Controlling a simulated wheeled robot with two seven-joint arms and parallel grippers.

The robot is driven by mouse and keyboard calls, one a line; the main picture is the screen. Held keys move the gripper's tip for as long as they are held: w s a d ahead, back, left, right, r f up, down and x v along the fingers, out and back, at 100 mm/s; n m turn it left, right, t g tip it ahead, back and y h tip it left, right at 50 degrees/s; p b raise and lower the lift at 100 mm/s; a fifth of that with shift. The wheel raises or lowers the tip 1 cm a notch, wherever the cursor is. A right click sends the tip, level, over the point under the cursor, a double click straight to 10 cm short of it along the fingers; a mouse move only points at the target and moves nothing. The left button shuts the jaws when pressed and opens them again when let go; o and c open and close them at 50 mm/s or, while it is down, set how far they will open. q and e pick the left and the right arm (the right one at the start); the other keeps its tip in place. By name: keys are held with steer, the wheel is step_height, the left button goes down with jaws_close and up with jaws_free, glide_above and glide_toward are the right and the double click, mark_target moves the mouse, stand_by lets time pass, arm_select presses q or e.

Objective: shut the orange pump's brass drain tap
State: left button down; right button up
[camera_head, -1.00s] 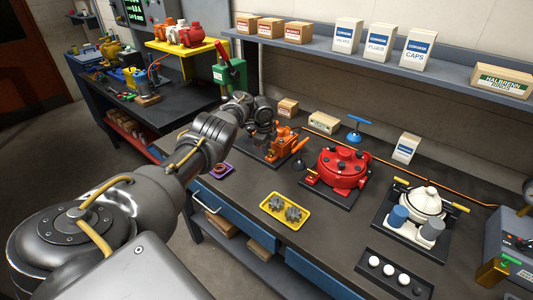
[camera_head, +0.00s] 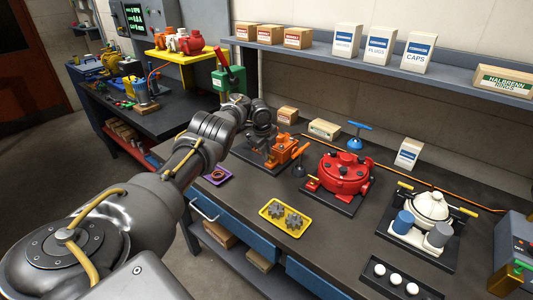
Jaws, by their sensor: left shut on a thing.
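The orange pump (camera_head: 286,149) stands on a dark base plate at the back left of the long workbench, left of the red pump. My left gripper (camera_head: 268,140) reaches down at the left side of the orange pump. It is shut on the small brass drain tap, which the fingers and hand hide. I cannot tell the angle of the tap's handle. My right gripper is not in view.
The red pump (camera_head: 345,174) and a cream pump (camera_head: 430,207) stand to the right. A yellow tray (camera_head: 264,211) with gears and a small purple dish (camera_head: 231,180) lie in front. A shelf (camera_head: 300,52) with boxes runs above the bench.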

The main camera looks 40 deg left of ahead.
arm_select(q)
steer(key=c, duration=1.5)
jaws_free()
steer(key=shift+r, duration=0.1)
step_height(320, 180, up, 10)
steer(key=s+p, duration=0.2)
steer(key=shift+r+p, duration=0.2)
steer(key=shift+p, duration=0.1)
steer(key=shift+s+f, duration=0.1)
